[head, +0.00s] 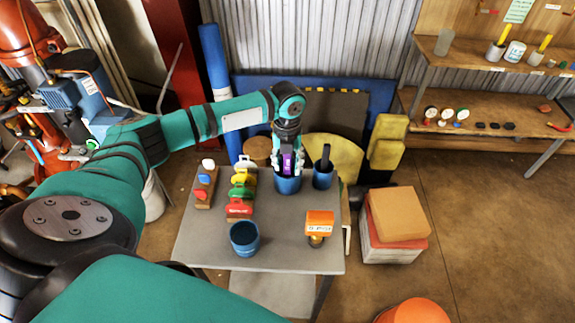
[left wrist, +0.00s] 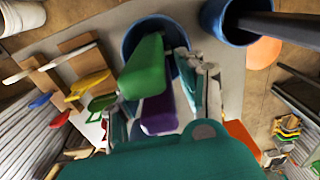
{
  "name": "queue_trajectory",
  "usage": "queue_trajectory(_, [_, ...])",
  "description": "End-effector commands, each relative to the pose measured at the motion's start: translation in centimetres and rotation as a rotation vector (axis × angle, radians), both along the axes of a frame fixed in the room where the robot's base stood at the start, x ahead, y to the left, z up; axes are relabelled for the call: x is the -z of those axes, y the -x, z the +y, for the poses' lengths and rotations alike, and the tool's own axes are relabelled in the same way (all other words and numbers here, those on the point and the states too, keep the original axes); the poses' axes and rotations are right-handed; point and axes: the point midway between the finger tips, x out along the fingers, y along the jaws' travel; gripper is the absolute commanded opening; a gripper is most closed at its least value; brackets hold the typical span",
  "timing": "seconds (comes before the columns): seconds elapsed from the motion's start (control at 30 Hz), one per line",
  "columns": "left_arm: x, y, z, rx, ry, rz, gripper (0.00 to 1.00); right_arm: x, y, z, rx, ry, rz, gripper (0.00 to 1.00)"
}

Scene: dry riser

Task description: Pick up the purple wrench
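The purple wrench (head: 287,163) stands upright in a blue cup (head: 287,186) at the back of the grey table. My left gripper (head: 287,155) points down over this cup, with its fingers around the upper part of the purple wrench. In the left wrist view the purple wrench (left wrist: 158,114) lies between the spread fingers, beside a green handle (left wrist: 144,68). The fingers look open, with gaps beside the purple piece. The wrench's lower end is hidden inside the cup (left wrist: 128,48). My right gripper is not in view.
A second blue cup (head: 323,179) with a dark handle stands close on the right. An empty blue cup (head: 244,241) and an orange-topped object (head: 319,225) are nearer the front. Coloured pieces on wooden racks (head: 240,190) stand left. The table's middle (head: 278,225) is clear.

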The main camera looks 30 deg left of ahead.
Motion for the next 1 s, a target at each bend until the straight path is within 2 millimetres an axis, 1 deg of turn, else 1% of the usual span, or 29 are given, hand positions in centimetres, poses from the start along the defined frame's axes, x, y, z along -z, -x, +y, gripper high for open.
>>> queue_trajectory(0.03, [0.0,0.0,0.0,0.000,0.000,0.000,0.30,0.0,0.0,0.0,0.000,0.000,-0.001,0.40])
queue_trajectory(0.27, [-0.1,0.0,0.0,0.000,-0.001,-0.001,0.00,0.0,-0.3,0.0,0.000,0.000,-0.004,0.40])
queue_trajectory(0.6, [-0.2,-0.1,0.0,-0.001,0.000,-0.001,0.00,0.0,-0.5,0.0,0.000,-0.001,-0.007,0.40])
queue_trajectory(0.73, [-0.7,-0.1,0.0,0.000,0.000,-0.004,0.00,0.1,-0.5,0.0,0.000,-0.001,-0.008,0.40])
queue_trajectory(0.87, [-1.9,-0.1,0.1,0.000,0.000,-0.004,0.00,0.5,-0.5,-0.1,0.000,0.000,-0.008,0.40])
queue_trajectory(1.0, [-4.2,-0.2,0.0,0.000,0.000,-0.005,0.00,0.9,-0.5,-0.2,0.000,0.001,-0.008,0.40])
